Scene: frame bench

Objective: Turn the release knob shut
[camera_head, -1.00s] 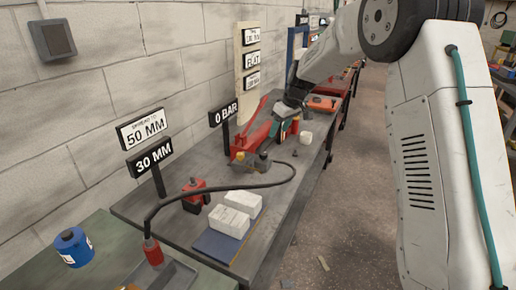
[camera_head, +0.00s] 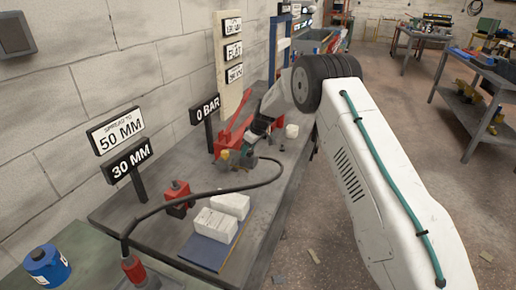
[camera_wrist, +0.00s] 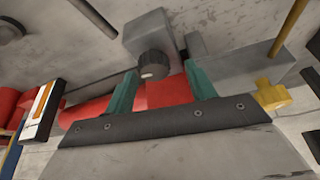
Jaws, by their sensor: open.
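A dark ribbed knob (camera_wrist: 153,66) with a pale centre sits on a grey block in the wrist view; it looks like the release knob. A red cylinder (camera_wrist: 163,92) lies just beside it. My gripper (camera_wrist: 162,82) is open, its two teal fingers on either side of the knob and red cylinder in the picture. I cannot tell whether they touch either. In the head view my gripper (camera_head: 256,138) is low over the front end of the red pump (camera_head: 233,132), hiding much of it. The knob cannot be made out there.
A yellow fitting (camera_wrist: 273,95) is right of the fingers. A black hose (camera_head: 190,195) crosses the bench (camera_head: 115,210). Signs read 0 BAR (camera_head: 203,109), 30 MM (camera_head: 131,160) and 50 MM (camera_head: 118,130).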

